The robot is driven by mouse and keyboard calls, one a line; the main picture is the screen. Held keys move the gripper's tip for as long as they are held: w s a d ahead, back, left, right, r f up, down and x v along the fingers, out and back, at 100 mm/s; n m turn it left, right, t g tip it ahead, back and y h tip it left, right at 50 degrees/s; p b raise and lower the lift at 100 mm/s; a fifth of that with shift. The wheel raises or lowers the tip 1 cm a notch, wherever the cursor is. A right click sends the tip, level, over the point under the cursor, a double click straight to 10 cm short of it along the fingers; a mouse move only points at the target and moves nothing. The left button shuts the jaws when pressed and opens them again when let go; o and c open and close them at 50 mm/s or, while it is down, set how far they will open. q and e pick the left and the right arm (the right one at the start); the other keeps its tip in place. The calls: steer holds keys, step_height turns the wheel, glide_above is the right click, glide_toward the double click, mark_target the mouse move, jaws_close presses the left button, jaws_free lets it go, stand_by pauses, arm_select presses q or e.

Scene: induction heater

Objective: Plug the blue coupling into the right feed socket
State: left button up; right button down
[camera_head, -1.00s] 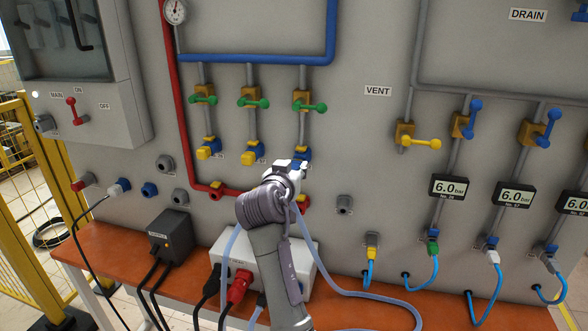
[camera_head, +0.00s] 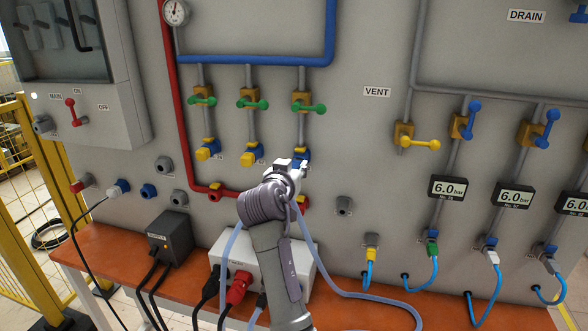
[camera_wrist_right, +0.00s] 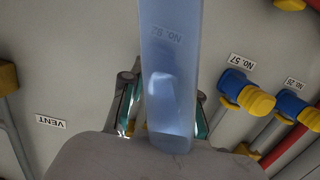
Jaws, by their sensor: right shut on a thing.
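My right gripper (camera_head: 292,166) is in front of the panel at the lower end of the right feed pipe. The right feed socket (camera_head: 304,154) shows as a bit of blue just beyond it. In the right wrist view my gripper (camera_wrist_right: 160,112) is shut, its fingers on either side of a translucent pale blue hose (camera_wrist_right: 170,60). The hose covers the view of the blue coupling between the fingers and of the socket, so I cannot tell whether they touch. The hose (camera_head: 350,292) hangs from the gripper to the bench. My left gripper is out of view.
Green valve handles (camera_head: 310,106) stick out above. A red pipe (camera_head: 235,191) runs below. A white box (camera_head: 228,243) and black box (camera_head: 170,236) stand on the orange bench (camera_head: 110,255).

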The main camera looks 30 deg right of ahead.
steer(key=shift+r, duration=0.1)
steer(key=c, duration=1.2)
jaws_free()
steer(key=o, duration=0.4)
steer(key=shift+w+d, duration=0.15)
